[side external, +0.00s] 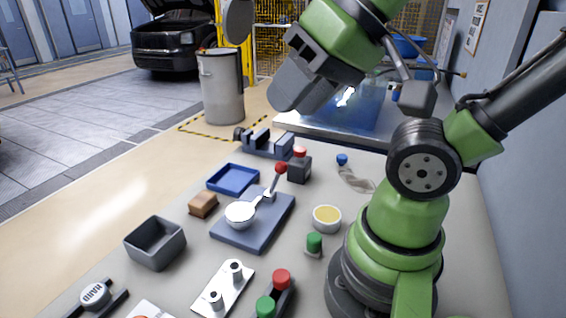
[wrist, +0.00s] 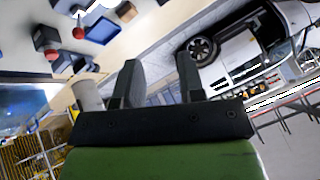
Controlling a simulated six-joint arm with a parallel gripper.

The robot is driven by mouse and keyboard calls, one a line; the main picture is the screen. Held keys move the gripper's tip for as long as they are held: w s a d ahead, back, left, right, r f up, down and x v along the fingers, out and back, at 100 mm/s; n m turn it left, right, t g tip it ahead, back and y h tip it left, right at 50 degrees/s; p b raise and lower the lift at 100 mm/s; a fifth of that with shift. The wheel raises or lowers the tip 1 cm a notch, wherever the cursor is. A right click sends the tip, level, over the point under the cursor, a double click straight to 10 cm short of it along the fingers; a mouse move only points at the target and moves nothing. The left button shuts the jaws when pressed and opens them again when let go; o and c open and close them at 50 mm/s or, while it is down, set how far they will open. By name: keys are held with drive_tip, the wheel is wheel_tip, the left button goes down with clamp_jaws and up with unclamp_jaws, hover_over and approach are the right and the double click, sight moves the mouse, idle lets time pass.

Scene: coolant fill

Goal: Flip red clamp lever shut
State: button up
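The clamp lever (side external: 272,182) is a metal arm with a red ball knob. It stands tilted up from a blue-grey plate (side external: 229,236) on the bench, beside a round silver disc (side external: 240,213). The red knob also shows at the upper left of the wrist view (wrist: 78,33). My gripper (side external: 290,98) is raised high above the far part of the bench, well apart from the lever. In the wrist view my gripper (wrist: 158,78) has its two dark fingers spread, with nothing between them.
Near the lever are a black block with a red button (side external: 299,168), a blue tray (side external: 233,178), a brown block (side external: 203,203) and a vise (side external: 265,145). A grey bin (side external: 156,243) and a bowl of yellow liquid (side external: 327,218) flank the plate.

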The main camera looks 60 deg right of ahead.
drive_tip(key=shift+w+d, duration=0.1)
drive_tip(key=c, duration=0.3)
drive_tip(key=shift+w+d+m, duration=0.3)
clamp_jaws()
drive_tip(key=d+f+m+g, duration=0.2)
drive_tip(key=d+f+m, duration=0.2)
drive_tip(key=d, duration=0.6)
drive_tip(key=d+f+m+g, duration=0.2)
drive_tip(key=d+f+m, duration=0.2)
drive_tip(key=d, duration=0.7)
drive_tip(key=shift+w+d+f+m+g, duration=0.2)
drive_tip(key=shift+w+f+m+g, duration=0.15)
drive_tip(key=shift+f, duration=0.35)
